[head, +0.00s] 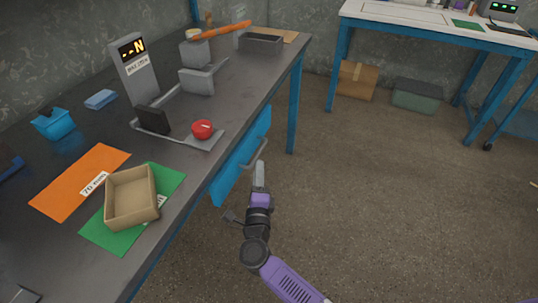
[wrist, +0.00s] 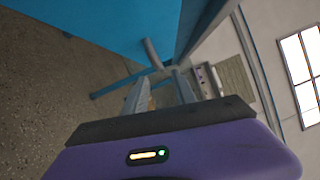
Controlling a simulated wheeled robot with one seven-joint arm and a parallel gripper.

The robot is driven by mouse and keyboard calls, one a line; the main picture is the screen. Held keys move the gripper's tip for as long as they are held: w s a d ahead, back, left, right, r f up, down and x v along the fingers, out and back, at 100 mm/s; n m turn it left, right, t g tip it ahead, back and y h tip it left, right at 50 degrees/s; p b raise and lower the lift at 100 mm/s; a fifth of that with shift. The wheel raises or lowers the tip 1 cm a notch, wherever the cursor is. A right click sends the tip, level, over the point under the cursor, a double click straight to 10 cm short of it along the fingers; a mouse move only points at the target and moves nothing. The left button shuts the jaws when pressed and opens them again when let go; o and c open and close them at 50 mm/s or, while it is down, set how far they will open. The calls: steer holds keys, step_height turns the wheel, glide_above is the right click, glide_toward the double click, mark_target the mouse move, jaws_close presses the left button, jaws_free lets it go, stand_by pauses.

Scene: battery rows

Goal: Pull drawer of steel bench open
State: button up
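The steel bench (head: 229,133) has a dark top and fills the left of the head view. Its blue drawer (head: 228,173) is under the top's right edge, with a grey bar handle (head: 262,149) on its front. My gripper (head: 259,167) is at the handle, fingers pointing toward the drawer. In the wrist view the blue drawer front (wrist: 105,22) is at the top, and the handle (wrist: 151,52) sticks out just ahead of my gripper's fingertips (wrist: 160,76). The fingers are apart with a gap between them. I cannot tell whether they touch the handle.
On the bench are a cardboard box (head: 132,199) on a green mat, an orange mat (head: 75,184), a red round object (head: 202,129) and a grey display post (head: 136,68). A second blue-legged table (head: 440,30) stands at the back right. The floor right of the bench is clear.

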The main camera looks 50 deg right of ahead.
mark_target(259, 152)
steer(key=shift+b+x, duration=0.65)
steer(key=shift+x, duration=3.35)
jaws_close()
